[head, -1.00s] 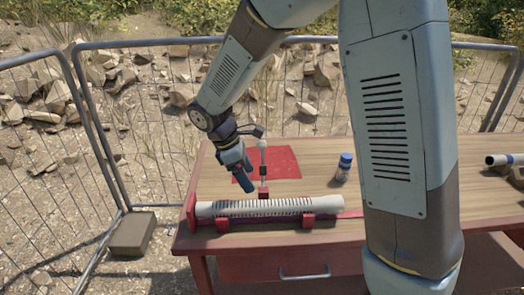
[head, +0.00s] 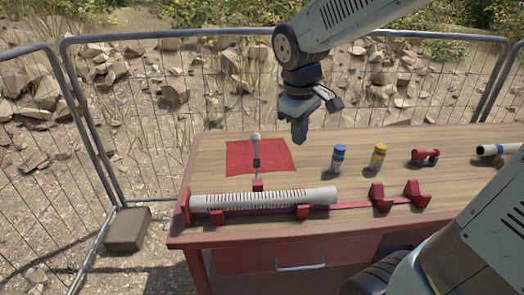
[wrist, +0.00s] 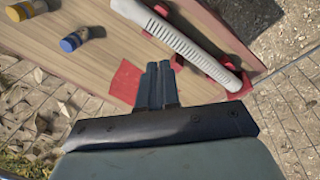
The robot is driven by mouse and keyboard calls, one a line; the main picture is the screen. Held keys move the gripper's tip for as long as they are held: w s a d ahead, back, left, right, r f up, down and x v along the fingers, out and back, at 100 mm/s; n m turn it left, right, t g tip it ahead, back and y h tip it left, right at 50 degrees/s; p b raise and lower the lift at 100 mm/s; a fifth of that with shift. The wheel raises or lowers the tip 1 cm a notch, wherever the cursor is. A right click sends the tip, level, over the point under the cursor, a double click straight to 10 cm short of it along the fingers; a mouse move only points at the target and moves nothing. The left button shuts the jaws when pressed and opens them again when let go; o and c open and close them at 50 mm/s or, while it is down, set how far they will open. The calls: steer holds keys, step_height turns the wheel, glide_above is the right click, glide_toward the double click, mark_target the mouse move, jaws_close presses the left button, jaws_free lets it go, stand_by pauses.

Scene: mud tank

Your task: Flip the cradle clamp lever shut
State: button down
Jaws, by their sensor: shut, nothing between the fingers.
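The clamp lever (head: 256,160) stands upright behind the cradle, a thin rod with a pale round knob on top, a dark band and a red base. A pale slotted pipe (head: 320,197) lies in the left part of the red cradle (head: 352,204); the pipe also shows in the wrist view (wrist: 190,45). My gripper (head: 299,140) is shut and empty, pointing down above the table, right of the lever and apart from it in the head view. In the wrist view its fingers (wrist: 160,68) are together; I cannot make out the lever there.
A red mat (head: 275,155) lies behind the lever. A blue-capped bottle (head: 338,160), a yellow-capped bottle (head: 379,158), a red fitting (head: 425,156) and another pipe (head: 497,149) are to the right. A wire fence (head: 180,110) runs behind the wooden table (head: 215,148).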

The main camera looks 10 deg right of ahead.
steer(key=s+d+r+m+t+y, duration=0.1)
steer(key=s+d+r+m+t, duration=0.2)
steer(key=s+d+r+m, duration=0.2)
steer(key=shift+s+d+r+m+t, duration=0.2)
steer(key=shift+s+d+m+t, duration=0.2)
steer(key=shift+s+d+m, duration=1.95)
steer(key=shift+s+a+n, duration=0.65)
steer(key=shift+s+a, duration=0.05)
steer(key=shift+a, duration=0.25)
